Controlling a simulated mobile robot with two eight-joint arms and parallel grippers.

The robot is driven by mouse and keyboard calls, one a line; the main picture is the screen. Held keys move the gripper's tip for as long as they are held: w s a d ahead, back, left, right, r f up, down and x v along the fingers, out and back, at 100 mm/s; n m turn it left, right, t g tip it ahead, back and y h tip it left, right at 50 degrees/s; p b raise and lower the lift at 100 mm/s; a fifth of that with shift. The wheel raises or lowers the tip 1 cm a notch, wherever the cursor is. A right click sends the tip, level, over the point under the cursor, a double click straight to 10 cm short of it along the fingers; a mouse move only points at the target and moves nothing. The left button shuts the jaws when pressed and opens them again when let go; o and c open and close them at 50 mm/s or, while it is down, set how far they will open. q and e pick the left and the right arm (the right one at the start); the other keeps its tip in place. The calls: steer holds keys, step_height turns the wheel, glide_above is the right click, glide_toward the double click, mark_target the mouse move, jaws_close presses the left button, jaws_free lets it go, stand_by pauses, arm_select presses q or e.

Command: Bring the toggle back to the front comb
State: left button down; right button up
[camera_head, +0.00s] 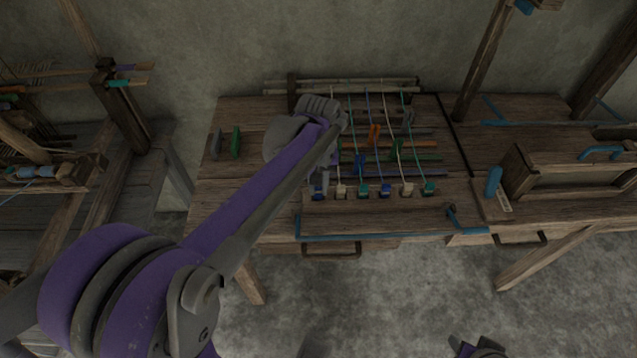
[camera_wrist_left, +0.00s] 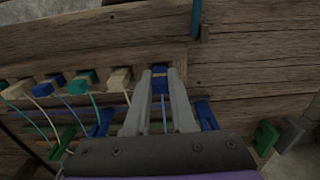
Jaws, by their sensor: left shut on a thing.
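A blue toggle (camera_wrist_left: 160,79) sits between my left gripper's fingertips (camera_wrist_left: 162,82) in the left wrist view. The fingers are shut on it, and a thin cord runs back from it. It is at the end of the toggle row, beside a cream toggle (camera_wrist_left: 120,80). In the head view the toggle shows at the left end of the row (camera_head: 318,193), partly behind my arm. The front comb (camera_head: 374,202) is the wooden strip along that row. I cannot tell whether the held toggle touches the comb. My right gripper does not show clearly.
Several other toggles, such as a teal one (camera_head: 429,187), stand right of it with cords running back. Coloured shuttles (camera_head: 375,134) lie behind them. Green (camera_head: 235,142) and grey (camera_head: 215,144) blocks stand left. A wooden box (camera_head: 560,170) stands right.

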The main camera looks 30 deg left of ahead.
arm_select(q)
steer(key=shift+f+b, duration=0.3)
steer(key=shift+f, duration=0.35)
steer(key=c, duration=0.7)
jaws_free()
step_height(320, 180, up, 11)
steer(key=shift+f+p, duration=0.1)
steer(key=shift+p, duration=0.75)
